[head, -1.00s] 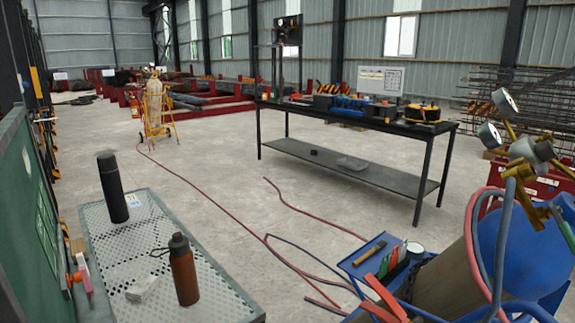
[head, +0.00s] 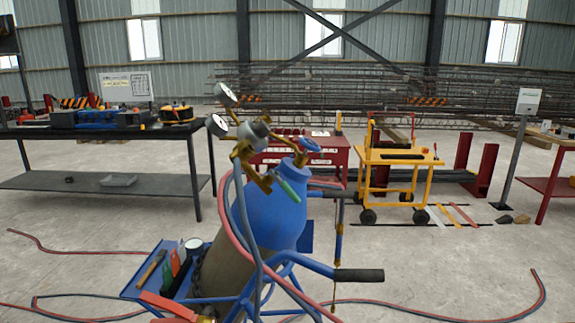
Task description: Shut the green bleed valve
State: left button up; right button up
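In the head view a blue-topped gas cylinder (head: 272,213) leans on a blue hand cart with a black handle grip (head: 358,275). Brass regulator fittings (head: 246,150) with two round gauges (head: 217,124) sit above it. A green part (head: 288,189) sticks out from the brass fitting on the cylinder side; it may be the green bleed valve handle, and I cannot tell whether it is open or shut. A blue handwheel (head: 311,145) is at its upper right. Red and grey hoses hang down from the fittings. Neither of my grippers is in view.
A blue tool tray (head: 150,283) is on the cart's left side. A dark workbench (head: 100,184) stands at left, a red table (head: 325,155) and a yellow trolley (head: 400,171) behind. Hoses (head: 450,314) lie on the floor. Open concrete floor (head: 450,260) is at right.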

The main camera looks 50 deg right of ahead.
aim_at(284, 186)
jog(key=z, duration=1.45)
jog(key=i+l+u, duration=0.1)
jog(key=l+u, duration=0.2)
jog(key=l, duration=0.1)
